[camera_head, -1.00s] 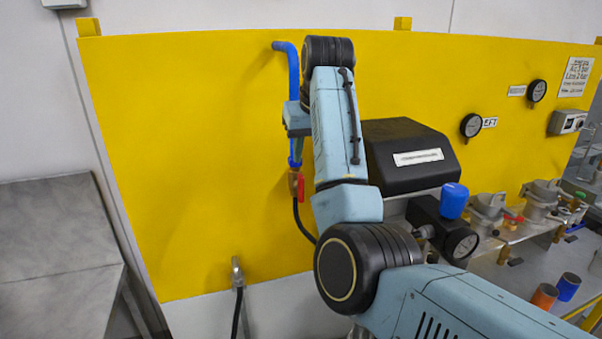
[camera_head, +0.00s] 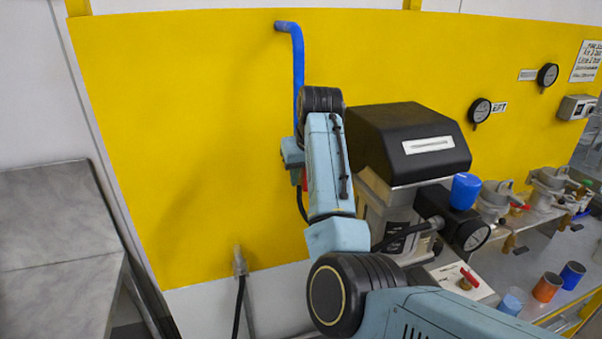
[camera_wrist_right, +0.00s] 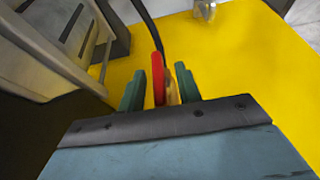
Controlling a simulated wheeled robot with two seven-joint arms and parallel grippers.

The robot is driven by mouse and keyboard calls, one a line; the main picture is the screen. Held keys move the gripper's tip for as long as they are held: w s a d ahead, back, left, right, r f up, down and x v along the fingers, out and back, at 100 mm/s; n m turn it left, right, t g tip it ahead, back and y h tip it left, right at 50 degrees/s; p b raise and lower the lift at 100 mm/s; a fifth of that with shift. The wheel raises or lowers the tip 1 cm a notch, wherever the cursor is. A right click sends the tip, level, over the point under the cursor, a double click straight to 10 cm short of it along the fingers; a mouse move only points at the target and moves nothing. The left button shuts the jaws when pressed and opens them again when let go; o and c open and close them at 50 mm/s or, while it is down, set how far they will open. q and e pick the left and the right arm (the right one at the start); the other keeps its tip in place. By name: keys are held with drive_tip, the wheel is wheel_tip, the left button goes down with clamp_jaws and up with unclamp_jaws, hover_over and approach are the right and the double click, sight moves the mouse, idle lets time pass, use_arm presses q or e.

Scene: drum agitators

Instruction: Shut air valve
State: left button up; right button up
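The air valve has a red handle (camera_wrist_right: 158,75) and a brass body (camera_wrist_right: 172,88), seen in the right wrist view. In the head view only a sliver of the red handle (camera_head: 304,181) shows beside my right arm. My right gripper (camera_wrist_right: 160,90) has its two green fingers apart, one on each side of the handle and brass body. A gap shows between the left finger and the handle; I cannot tell whether the right finger touches the brass. In the head view the arm hides most of the fingers. My left gripper is not in view.
A blue pipe (camera_head: 298,62) runs down the yellow panel (camera_head: 180,130) above the valve. A black hose (camera_wrist_right: 150,25) hangs from it. A black-topped machine (camera_head: 405,140) stands right of my arm. Cups and fittings sit on the bench at right. The panel's left side is clear.

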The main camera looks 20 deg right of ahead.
drive_tip(key=shift+c, duration=0.2)
clamp_jaws()
drive_tip(key=shift+y, duration=0.3)
drive_tip(key=shift+d+m+y, duration=0.15)
drive_tip(key=shift+m+y, duration=0.15)
drive_tip(key=shift+y, duration=0.9)
drive_tip(key=shift+d+m+y, duration=0.1)
drive_tip(key=shift+m+y, duration=0.3)
drive_tip(key=shift+y, duration=1.3)
drive_tip(key=shift+o, duration=0.2)
unclamp_jaws()
